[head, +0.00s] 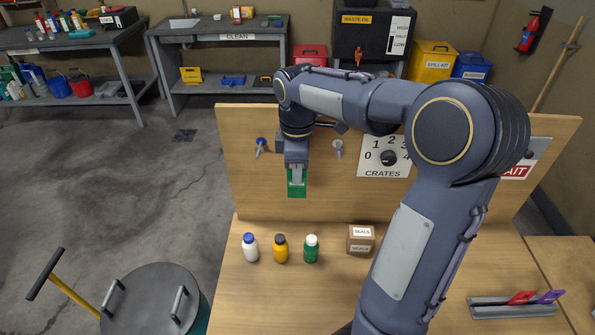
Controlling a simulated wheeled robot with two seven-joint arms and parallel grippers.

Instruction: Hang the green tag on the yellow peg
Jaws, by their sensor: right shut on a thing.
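The green tag (297,190) hangs below my right gripper (297,173), which is shut on it. The gripper points down in front of the upright wooden board (240,185). I cannot tell how far the tag is from the board. A blue peg (261,143) is left of the gripper and a whitish peg (338,146) is right of it. No yellow peg shows; my right arm and gripper cover part of the board between and beside these pegs. My left gripper is out of view.
On the table stand a white bottle (250,248), a yellow bottle (281,249), a green bottle (311,250) and a seals box (361,240). A crates dial (375,160) is on the board. A rack (495,308) holds red and purple tags. A drum (150,300) stands lower left.

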